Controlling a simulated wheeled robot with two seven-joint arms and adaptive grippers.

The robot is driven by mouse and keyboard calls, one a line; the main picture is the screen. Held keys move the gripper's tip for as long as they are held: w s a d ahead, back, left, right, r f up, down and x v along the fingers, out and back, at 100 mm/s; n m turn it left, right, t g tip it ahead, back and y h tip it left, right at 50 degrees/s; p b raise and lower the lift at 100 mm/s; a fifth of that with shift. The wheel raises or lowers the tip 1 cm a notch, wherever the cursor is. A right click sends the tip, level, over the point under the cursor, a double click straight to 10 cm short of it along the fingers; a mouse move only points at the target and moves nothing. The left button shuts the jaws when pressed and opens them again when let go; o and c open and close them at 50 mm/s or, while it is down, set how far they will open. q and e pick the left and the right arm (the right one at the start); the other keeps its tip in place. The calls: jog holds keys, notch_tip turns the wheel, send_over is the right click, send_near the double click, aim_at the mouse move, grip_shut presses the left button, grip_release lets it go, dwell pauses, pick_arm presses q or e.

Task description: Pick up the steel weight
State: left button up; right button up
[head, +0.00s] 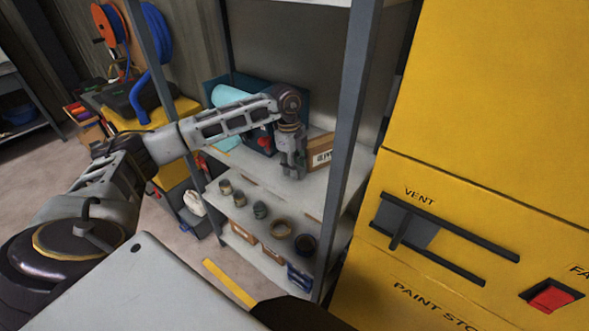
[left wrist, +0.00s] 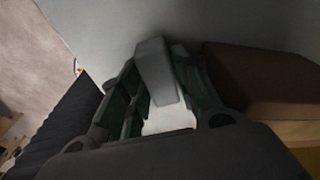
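A plain grey block, which looks like the steel weight (left wrist: 155,72), lies between the fingers of my left gripper (left wrist: 160,88) in the left wrist view. The fingers have dark green pads and stand close on both sides of the block. I cannot tell whether they press on it. In the head view my left gripper (head: 292,170) points down at the middle shelf (head: 260,180), and the weight cannot be made out there. My right gripper is not in view.
A cardboard box (head: 320,152) stands right beside the gripper; it also shows in the left wrist view (left wrist: 262,78). A blue bin (head: 292,95) is behind my arm. A shelf post (head: 350,120) rises to the right, before the yellow cabinet (head: 480,120). Several cans stand on the lower shelf.

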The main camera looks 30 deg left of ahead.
pick_arm(q)
jog(key=shift+f, duration=0.15)
dwell(0.3)
grip_shut()
jog(key=shift+r, duration=0.2)
jog(key=shift+r+b, duration=0.7)
jog(key=shift+r, duration=4.2)
